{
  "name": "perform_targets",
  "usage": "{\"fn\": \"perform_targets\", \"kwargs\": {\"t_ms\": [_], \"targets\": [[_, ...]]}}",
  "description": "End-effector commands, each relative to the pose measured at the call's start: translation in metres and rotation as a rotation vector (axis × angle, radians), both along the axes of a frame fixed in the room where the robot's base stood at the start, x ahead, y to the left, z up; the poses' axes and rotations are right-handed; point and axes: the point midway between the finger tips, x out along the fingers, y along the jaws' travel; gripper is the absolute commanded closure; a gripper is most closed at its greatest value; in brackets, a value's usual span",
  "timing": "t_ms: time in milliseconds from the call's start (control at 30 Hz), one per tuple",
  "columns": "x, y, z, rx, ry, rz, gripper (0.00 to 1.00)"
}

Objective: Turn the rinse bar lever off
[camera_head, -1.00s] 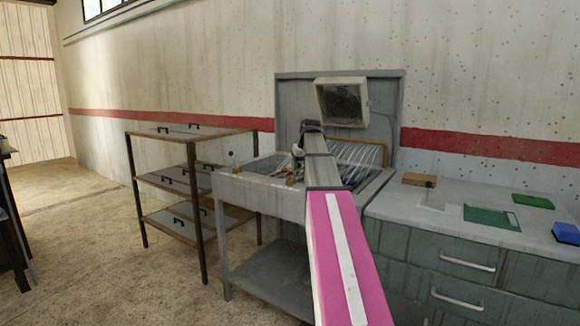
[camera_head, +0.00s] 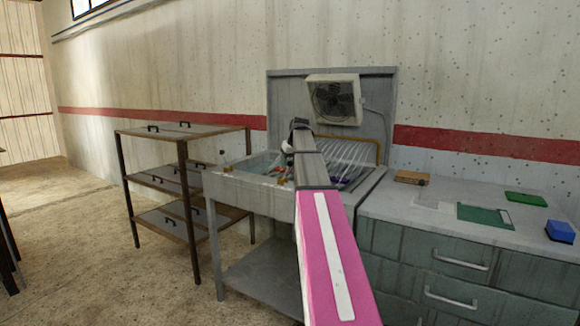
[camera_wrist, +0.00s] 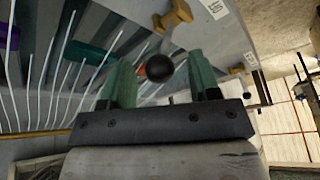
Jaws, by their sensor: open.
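My gripper (camera_wrist: 160,60) is open, with one green finger on either side of the knob in the picture. I cannot tell how deep the knob sits between the fingers, and I see no clear contact. In the head view my arm reaches over the grey sink unit (camera_head: 250,190), and its own links hide the gripper's fingers and the lever there.
A rack of pale rods (camera_head: 352,158) stands in the sink, with coloured items among them. A fan box (camera_head: 335,100) hangs on the back panel. A shelf rack (camera_head: 160,190) stands left, and a counter with drawers (camera_head: 440,215) adjoins at right.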

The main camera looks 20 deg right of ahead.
Motion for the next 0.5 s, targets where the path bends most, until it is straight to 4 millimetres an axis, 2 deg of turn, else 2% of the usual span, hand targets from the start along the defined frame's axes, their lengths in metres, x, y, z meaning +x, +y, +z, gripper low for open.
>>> {"fn": "perform_targets", "kwargs": {"t_ms": [200, 500], "targets": [[0.006, 0.001, -0.015, 0.0, 0.0, 0.0, 0.44], [0.007, 0.001, -0.017, 0.0, 0.0, 0.0, 0.44]]}}
